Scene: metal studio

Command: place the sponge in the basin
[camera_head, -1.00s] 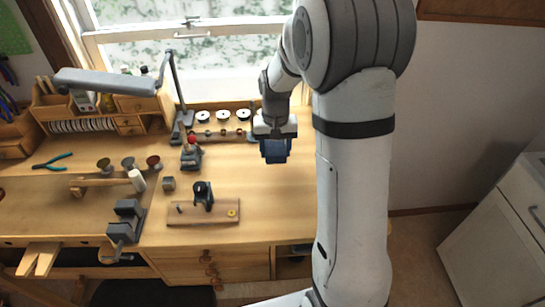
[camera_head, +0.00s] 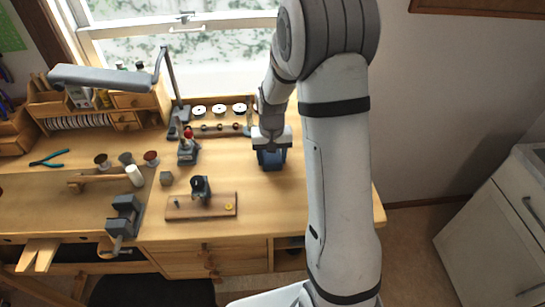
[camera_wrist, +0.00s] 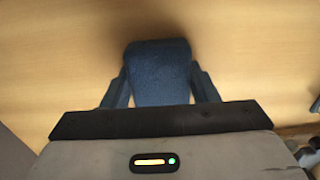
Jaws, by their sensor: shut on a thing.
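The sponge (camera_head: 271,159) is a dark blue block. My gripper (camera_head: 270,150) is shut on it, and it hangs below the jaws over the right rear part of the wooden workbench. In the wrist view the sponge (camera_wrist: 158,72) sits between both fingers, with bench wood around it and a soft shadow beside it. I cannot tell whether it touches the bench. I see no clear basin in either view.
The bench (camera_head: 270,205) is clear around the sponge. To the left are a red-knobbed tool (camera_head: 187,148), a board with a black device (camera_head: 202,207) and a vise (camera_head: 122,220). A rack with white discs (camera_head: 220,112) stands behind. A white cabinet (camera_head: 495,235) is far right, across the floor.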

